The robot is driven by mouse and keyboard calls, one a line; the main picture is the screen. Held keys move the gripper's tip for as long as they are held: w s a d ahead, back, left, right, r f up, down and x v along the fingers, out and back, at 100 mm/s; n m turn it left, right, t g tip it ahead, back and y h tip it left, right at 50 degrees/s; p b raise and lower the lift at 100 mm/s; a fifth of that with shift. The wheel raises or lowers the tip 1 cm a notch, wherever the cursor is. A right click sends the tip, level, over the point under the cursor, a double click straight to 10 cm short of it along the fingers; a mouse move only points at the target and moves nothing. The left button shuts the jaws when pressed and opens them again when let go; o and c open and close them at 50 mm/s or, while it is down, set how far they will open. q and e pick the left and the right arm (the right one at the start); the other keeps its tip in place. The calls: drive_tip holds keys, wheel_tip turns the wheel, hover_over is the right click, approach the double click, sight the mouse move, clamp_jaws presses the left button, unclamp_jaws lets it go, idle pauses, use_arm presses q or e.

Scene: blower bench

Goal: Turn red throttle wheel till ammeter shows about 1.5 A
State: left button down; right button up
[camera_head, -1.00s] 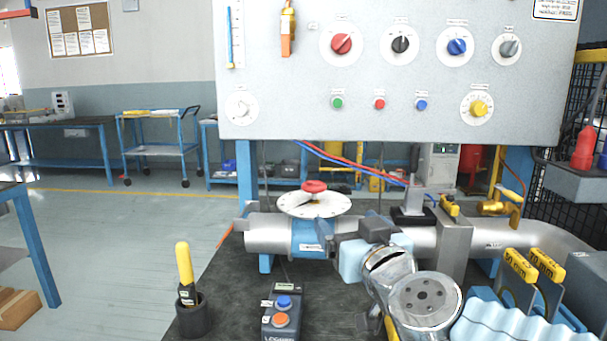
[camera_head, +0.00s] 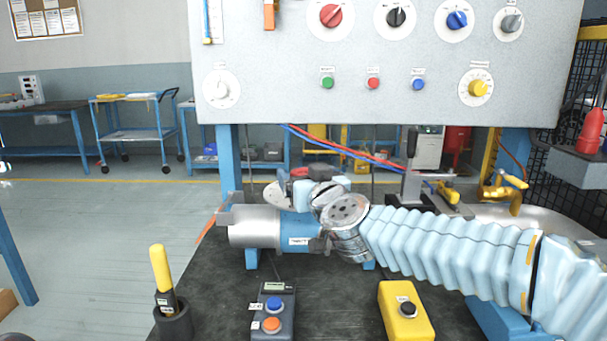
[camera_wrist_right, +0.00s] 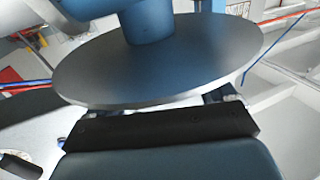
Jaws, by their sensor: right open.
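The red throttle wheel (camera_head: 318,171) sits above a round white dial plate (camera_head: 274,196) on the pipe. My right arm reaches in from the right, and its gripper (camera_head: 299,178) is open at the wheel, covering much of the wheel and dial. In the right wrist view a large grey disc on a blue neck (camera_wrist_right: 150,25) fills the top, close over the black gripper body (camera_wrist_right: 155,135); I cannot tell whether the jaws touch the wheel. I cannot identify the ammeter; a small display (camera_head: 275,287) on the button box is unreadable. My left gripper is out of view.
A grey panel (camera_head: 270,100) with several knobs hangs above the pipe (camera_head: 253,226). A brass valve (camera_head: 505,190) is at right.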

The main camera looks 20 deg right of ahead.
drive_tip(key=shift+w, duration=0.7)
drive_tip(key=c, duration=1)
drive_tip(key=shift+o, duration=0.2)
drive_tip(key=n+y+b, duration=0.1)
drive_tip(key=y+b, duration=0.1)
drive_tip(key=b, duration=0.2)
drive_tip(key=n+g+y+b, duration=0.1)
drive_tip(key=y+b, duration=0.1)
drive_tip(key=b, duration=0.2)
drive_tip(key=n+y+b, duration=0.2)
drive_tip(key=b, duration=0.2)
drive_tip(key=shift+f+g+y+b, duration=0.25)
drive_tip(key=shift+g+y+b, duration=0.05)
drive_tip(key=shift+y+b, duration=0.1)
drive_tip(key=shift+r+n+b, duration=0.2)
drive_tip(key=shift+n+b, duration=0.1)
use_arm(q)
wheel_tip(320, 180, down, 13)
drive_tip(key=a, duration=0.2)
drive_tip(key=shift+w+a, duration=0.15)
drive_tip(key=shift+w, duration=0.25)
